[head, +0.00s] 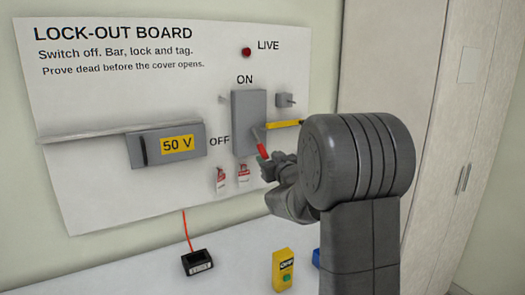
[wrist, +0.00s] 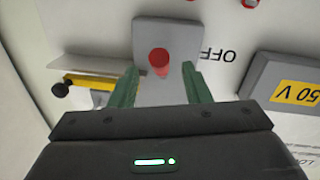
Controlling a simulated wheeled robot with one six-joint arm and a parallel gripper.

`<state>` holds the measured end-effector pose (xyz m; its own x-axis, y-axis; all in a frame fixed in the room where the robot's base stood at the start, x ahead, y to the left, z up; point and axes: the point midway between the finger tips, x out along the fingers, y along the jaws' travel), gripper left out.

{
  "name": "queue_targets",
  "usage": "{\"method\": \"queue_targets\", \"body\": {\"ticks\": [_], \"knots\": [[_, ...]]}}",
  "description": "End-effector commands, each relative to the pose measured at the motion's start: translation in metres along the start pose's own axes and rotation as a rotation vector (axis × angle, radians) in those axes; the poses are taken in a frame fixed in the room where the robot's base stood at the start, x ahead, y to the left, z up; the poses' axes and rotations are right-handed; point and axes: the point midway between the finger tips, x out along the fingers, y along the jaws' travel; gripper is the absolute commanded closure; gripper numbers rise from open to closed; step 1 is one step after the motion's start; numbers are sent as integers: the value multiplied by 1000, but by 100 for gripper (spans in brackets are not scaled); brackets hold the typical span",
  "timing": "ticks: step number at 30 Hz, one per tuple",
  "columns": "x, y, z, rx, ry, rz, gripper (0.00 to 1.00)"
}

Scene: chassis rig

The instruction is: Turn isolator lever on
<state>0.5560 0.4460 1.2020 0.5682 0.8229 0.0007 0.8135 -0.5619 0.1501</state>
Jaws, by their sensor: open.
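The isolator is a grey box (head: 248,112) on the white board, with ON printed above it and OFF at its lower left. Its lever has a red grip (head: 262,152) and points downward, out from the box's lower part. In the wrist view, which is upside down, the red grip (wrist: 158,62) shows in front of the grey box (wrist: 180,30). My gripper (wrist: 160,72) is open, its green fingers on either side of the grip with visible gaps. In the head view my gripper (head: 272,167) is just below the lever, partly hidden by my arm.
A yellow bar (head: 284,124) sticks out right of the isolator. A grey 50 V box (head: 165,146) is at left. Red-and-white tags (head: 221,180) hang below. A red LIVE lamp (head: 246,52) is above. A black device (head: 198,263) and yellow tester (head: 283,270) stand on the bench.

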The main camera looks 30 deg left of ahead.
Motion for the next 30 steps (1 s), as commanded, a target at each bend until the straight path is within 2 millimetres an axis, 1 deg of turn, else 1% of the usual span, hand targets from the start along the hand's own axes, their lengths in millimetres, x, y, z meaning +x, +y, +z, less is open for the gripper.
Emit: {"method": "queue_targets", "body": {"ticks": [1,6,12,16,24,26,30], "knots": [[11,0,-1,0,-1,-2,57],[38,0,-1,2,-1,0,57],[59,0,0,1,-1,1,57],[64,0,0,1,-1,1,57],[65,0,0,1,-1,1,57],[65,0,0,1,-1,1,67],[65,0,0,1,-1,1,94]]}}
